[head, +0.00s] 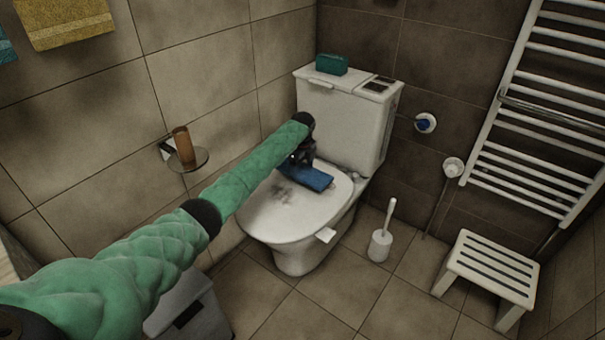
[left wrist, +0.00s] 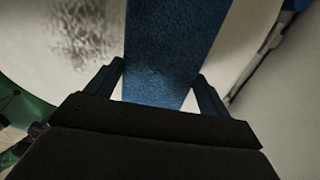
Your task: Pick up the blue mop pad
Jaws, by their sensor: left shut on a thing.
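The blue mop pad (head: 313,178) lies over the closed lid of the toilet (head: 272,217), near its back. My left gripper (head: 303,160) is at the pad's left end, in front of the cistern. In the left wrist view the pad (left wrist: 172,50) runs up from between the two fingers of the left gripper (left wrist: 160,92), which is shut on it. I cannot tell whether the pad touches the lid. A dark smudge (head: 285,195) marks the lid beside the pad. My right gripper is not in view.
A green box (head: 331,64) sits on the cistern. A toilet brush (head: 381,240) stands on the floor to the right, with a white slatted stool (head: 491,268) beyond it. A glass shelf (head: 188,160) with a brown cup (head: 184,147) is on the left wall.

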